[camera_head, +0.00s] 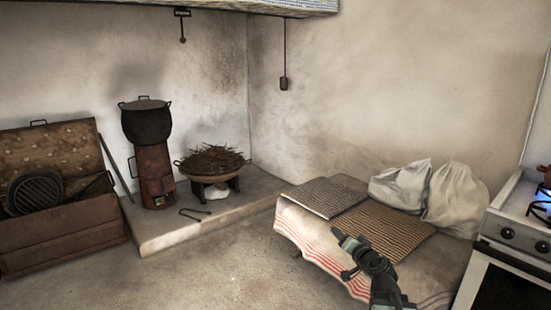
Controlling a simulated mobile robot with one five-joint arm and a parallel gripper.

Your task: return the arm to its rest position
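My gripper (338,235) is at the end of my dark arm (375,262), which rises from the bottom edge right of centre. The arm points up and to the left, in front of a low cloth-covered table (312,240). The fingertips look small and close together, and I cannot tell whether they are open or shut. I see nothing held in the gripper.
Woven mats (385,228) and white sacks (455,198) lie on the table. A stove (510,236) with a blue flame stands at right. The floor (215,275) front centre is clear.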

